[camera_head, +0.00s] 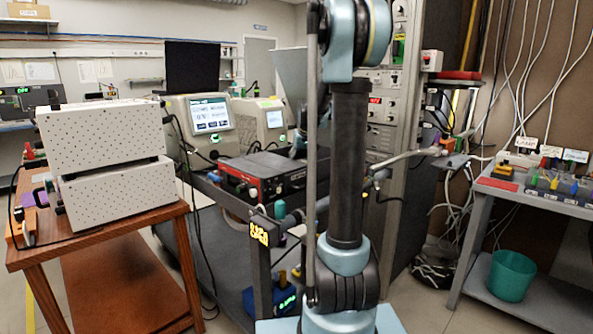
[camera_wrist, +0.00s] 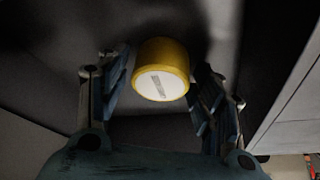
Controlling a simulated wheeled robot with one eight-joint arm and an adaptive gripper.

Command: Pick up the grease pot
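A yellow pot (camera_wrist: 161,57) with a white round face and a grey mark on it shows in the wrist view, in the upper middle. I take it to be the grease pot. My gripper (camera_wrist: 163,68) is open, with one finger on each side of the pot. A dark gap shows between the pot and each finger, so I see no grip on it. How far the pot lies from the fingertips in depth is hard to tell. In the head view my arm stands in the middle, and I cannot make out the pot there.
In the wrist view a dark grey surface lies around the pot, and a pale panel (camera_wrist: 289,100) is at the right. In the head view a red instrument (camera_head: 262,174), a screen unit (camera_head: 209,116) and white perforated boxes (camera_head: 104,136) stand nearby. A teal bucket (camera_head: 511,276) is at the right.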

